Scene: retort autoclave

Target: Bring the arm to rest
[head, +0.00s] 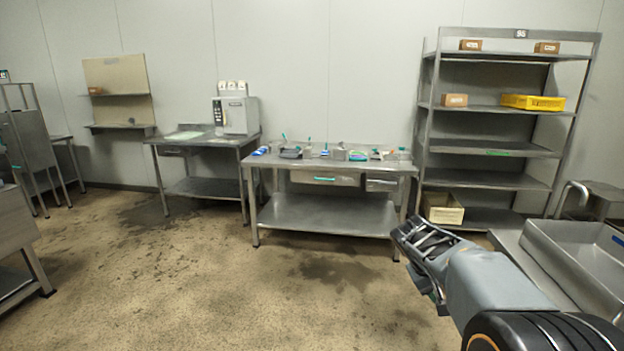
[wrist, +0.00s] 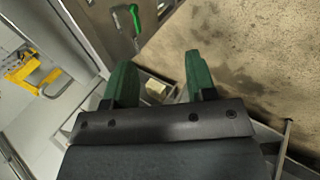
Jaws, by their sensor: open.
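My gripper (head: 418,240) is at the end of my arm, which reaches in from the lower right of the head view. It is held in the air above the floor, in front of the steel shelf rack and to the right of the middle table. In the wrist view my gripper (wrist: 158,80) shows two green fingers spread apart with nothing between them. Beyond the fingers a small pale box (wrist: 156,87) shows, apart from them.
A steel table (head: 330,215) with several small items stands at the back wall. The shelf rack (head: 490,147) holds boxes and a yellow crate (head: 533,102). A steel sink basin (head: 575,262) is close on the right of my arm. The floor (head: 220,275) at centre-left is clear.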

